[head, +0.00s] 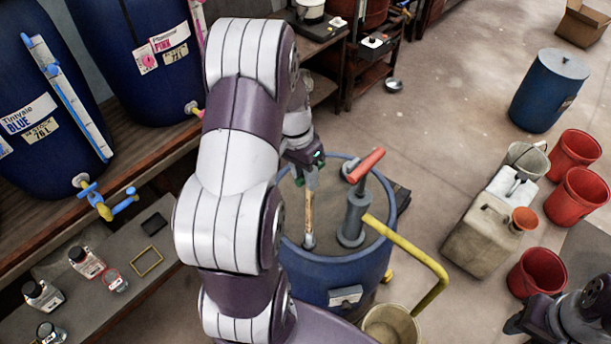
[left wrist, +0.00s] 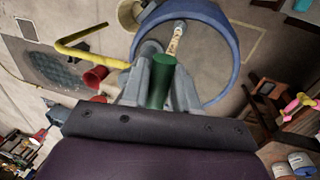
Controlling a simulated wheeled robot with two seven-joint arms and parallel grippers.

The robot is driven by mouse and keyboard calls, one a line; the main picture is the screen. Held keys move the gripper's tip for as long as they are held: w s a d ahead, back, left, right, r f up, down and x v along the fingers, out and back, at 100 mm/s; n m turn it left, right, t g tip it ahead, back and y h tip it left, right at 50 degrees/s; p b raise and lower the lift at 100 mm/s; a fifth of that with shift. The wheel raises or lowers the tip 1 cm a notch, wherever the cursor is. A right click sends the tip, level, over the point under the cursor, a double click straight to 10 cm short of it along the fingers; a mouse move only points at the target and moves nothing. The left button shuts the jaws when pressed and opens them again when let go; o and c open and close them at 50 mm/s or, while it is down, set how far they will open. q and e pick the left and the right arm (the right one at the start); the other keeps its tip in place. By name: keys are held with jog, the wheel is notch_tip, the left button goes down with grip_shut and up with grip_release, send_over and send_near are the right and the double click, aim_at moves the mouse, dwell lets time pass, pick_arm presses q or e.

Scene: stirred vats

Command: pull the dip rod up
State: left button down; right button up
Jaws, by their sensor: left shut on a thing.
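The dip rod (head: 308,214) stands upright in a fitting on the lid of the blue vat (head: 330,298). Its pale, marked shaft shows in the left wrist view (left wrist: 175,42), below a green grip (left wrist: 160,84). My left gripper (head: 306,180) is above the lid, shut on the rod's green grip; in the left wrist view its fingers (left wrist: 160,88) lie on both sides of it. The rod's lower end is hidden in the vat. My right gripper (head: 530,318) is partly in view at the lower right, far from the rod; its jaws are unclear.
A grey hand pump (head: 353,218) with a red handle and yellow spout (head: 413,255) stands right beside the rod. A beige bucket (head: 390,323) is under the spout. A jerrycan (head: 480,238) and red buckets (head: 576,196) stand right. A bench with blue drums (head: 45,90) is left.

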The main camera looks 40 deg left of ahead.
pick_arm(q)
jog(key=shift+w+a+r, duration=0.1)
jog(key=shift+w+r, duration=0.1)
jog(key=shift+r, duration=0.1)
jog(key=c, duration=1)
grip_release()
jog(key=shift+s, duration=0.2)
jog(key=shift+r, duration=0.1)
jog(key=r+p, duration=0.1)
jog(key=r, duration=0.3)
jog(key=a+r+p, duration=0.1)
jog(key=r+p, duration=0.1)
jog(key=r, duration=0.2)
jog(key=a+r+p, duration=0.1)
jog(key=r+p, duration=0.1)
jog(key=r, duration=0.2)
jog(key=shift+w+a+r, duration=0.1)
jog(key=shift+a+r, duration=0.05)
jog(key=shift+a, duration=0.05)
